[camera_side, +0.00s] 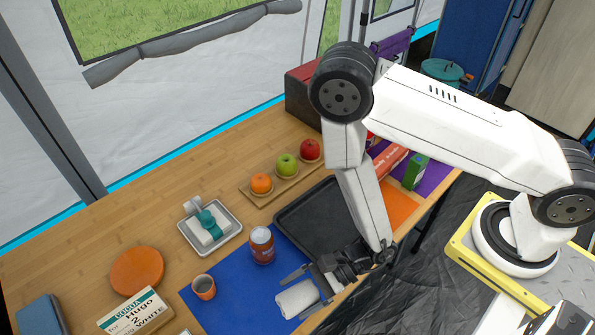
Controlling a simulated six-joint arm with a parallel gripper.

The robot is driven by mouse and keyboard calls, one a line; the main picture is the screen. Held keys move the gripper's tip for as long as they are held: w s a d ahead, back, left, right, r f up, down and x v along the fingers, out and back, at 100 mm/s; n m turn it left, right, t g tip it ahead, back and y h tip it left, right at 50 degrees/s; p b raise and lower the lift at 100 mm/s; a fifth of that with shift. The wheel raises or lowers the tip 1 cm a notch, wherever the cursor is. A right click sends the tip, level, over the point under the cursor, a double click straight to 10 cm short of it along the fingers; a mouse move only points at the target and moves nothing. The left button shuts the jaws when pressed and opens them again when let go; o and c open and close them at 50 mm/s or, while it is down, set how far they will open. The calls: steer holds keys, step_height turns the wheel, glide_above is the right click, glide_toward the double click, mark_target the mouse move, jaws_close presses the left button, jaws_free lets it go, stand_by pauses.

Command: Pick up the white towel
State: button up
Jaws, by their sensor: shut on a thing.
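The white towel (294,301) is a small rolled bundle at the front edge of the blue mat (232,304). My gripper (301,291) reaches down over it from the right, with one dark finger along the towel's far side. The jaws are shut on the towel. I cannot tell whether the towel touches the mat or is slightly raised.
A brown jar (262,246) stands just behind the towel, and an orange cup (204,287) stands to the left. A black tray (313,222) lies behind my gripper. A small tray (186,235) holds white and teal items. Fruit (287,166) sits further back.

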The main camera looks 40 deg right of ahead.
mark_target(313, 301)
steer(key=shift+s+d+r, duration=0.4)
steer(key=shift+s+d, duration=0.1)
steer(key=shift+s, duration=0.2)
steer(key=shift+s+d+r, duration=0.35)
steer(key=shift+s+d, duration=0.2)
steer(key=shift+s, duration=0.1)
steer(key=shift+s+d+r, duration=0.4)
steer(key=shift+s+d, duration=0.1)
steer(key=shift+s, duration=0.2)
steer(key=shift+w, duration=0.15)
